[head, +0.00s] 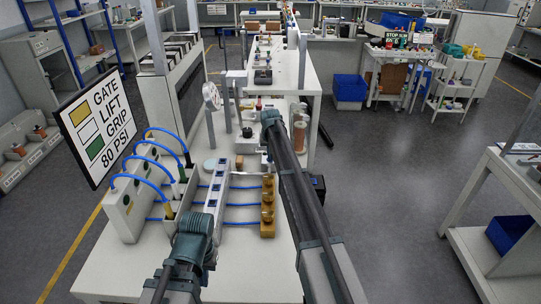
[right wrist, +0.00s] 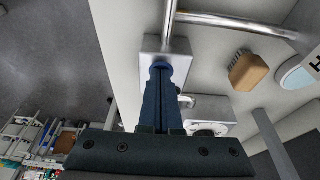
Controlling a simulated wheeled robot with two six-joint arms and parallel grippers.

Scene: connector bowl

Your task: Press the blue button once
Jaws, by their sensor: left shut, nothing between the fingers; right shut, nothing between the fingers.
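My right gripper (right wrist: 161,72) is shut and empty, with its fingertips in front of a small pale grey block (right wrist: 150,47) in the right wrist view. A rounded dark blue shape shows at the fingertips; I cannot tell whether it is the blue button or part of the fingers, nor whether they touch the block. In the head view, my right gripper (head: 270,118) is over the far part of the white bench (head: 245,262), and no blue button can be made out. My left gripper (head: 195,222) is shut and empty above the near left of the bench, beside a white socket strip (head: 217,190).
A white unit (head: 125,212) with several blue hoses stands at the bench's left, under a sign (head: 97,122). Brass fittings (head: 267,205) stand right of the strip.

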